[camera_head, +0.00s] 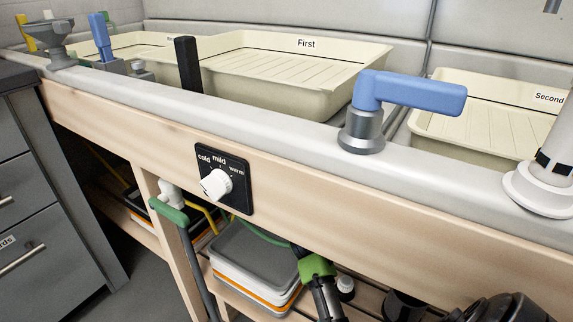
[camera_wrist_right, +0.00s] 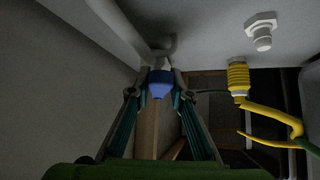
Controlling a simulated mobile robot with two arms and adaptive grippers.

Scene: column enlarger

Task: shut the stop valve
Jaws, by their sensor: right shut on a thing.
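In the right wrist view, a small blue handle (camera_wrist_right: 160,84) on a pale fitting sits beneath a light surface; I take it to be the stop valve. My right gripper (camera_wrist_right: 160,95) has its fingertips on either side of the blue handle and is shut on it. In the head view my right gripper's green body (camera_head: 318,267) reaches in under the wooden front rail; its fingertips and the valve are hidden there. How far the valve is turned cannot be told. My left gripper is not in view.
Above stand a blue lever (camera_head: 410,92) and a control knob (camera_head: 215,184). Beneath are stacked trays (camera_head: 255,262) and a green-topped rod (camera_head: 169,213). The wrist view shows a yellow ribbed fitting (camera_wrist_right: 238,76) and white bolt (camera_wrist_right: 261,32) to the right. The wooden rail (camera_head: 310,190) limits room above.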

